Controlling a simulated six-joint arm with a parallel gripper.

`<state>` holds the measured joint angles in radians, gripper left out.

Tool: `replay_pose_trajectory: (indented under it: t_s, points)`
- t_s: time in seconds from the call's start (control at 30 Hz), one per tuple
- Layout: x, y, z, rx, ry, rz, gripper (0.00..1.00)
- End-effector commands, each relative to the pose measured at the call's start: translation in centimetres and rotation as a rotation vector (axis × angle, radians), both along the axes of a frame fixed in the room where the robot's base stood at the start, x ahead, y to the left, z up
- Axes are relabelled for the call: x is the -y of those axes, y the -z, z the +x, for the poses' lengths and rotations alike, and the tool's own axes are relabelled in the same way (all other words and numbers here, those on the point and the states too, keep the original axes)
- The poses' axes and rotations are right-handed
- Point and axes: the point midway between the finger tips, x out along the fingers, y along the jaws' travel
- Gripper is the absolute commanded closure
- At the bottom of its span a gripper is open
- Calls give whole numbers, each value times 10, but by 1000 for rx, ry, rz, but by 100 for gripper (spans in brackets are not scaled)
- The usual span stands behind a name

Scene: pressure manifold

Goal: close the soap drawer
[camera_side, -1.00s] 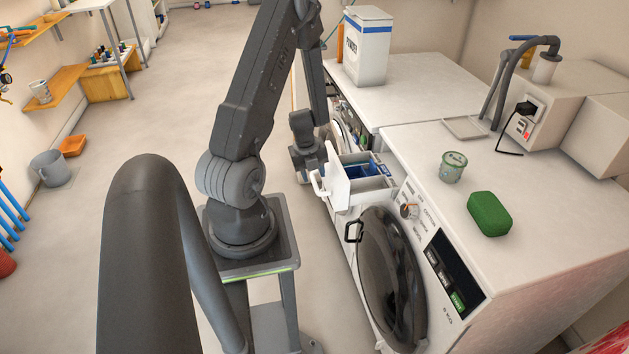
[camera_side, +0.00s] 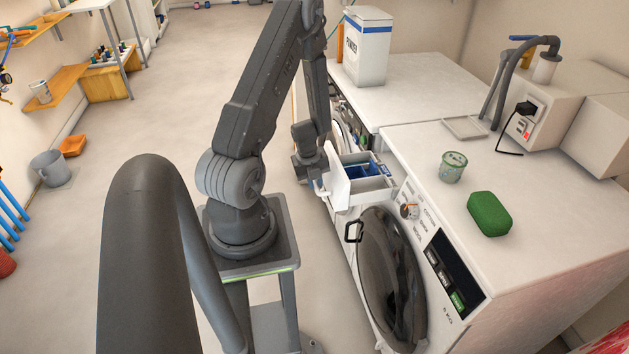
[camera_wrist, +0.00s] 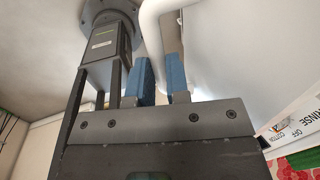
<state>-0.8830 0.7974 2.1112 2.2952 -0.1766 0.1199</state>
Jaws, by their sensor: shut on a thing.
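The soap drawer (camera_side: 366,186) is white with blue inside and stands pulled out of the front of the washing machine (camera_side: 550,230), at its upper left corner. Its white handle (camera_wrist: 152,35) is a curved bar on the drawer front (camera_side: 337,180). My gripper (camera_side: 316,184) is at the handle, on the outer side of the drawer front. In the wrist view, its two blue finger pads (camera_wrist: 160,82) are shut on the handle, one on each side. The gripper hides part of the handle in the side view.
The round machine door (camera_side: 390,275) is below the drawer. A green soap-like block (camera_side: 489,214) and a small green-white tub (camera_side: 453,167) stand on the machine top. A powder box (camera_side: 366,48) is on the neighbouring counter.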

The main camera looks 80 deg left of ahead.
Motion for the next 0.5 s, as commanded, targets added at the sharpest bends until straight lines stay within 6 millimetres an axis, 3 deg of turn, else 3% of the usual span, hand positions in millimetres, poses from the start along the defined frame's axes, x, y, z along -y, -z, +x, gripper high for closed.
replay_pose_trajectory:
  t_s: [0.5]
  points:
    - [0,0,3,1,3,1,100]
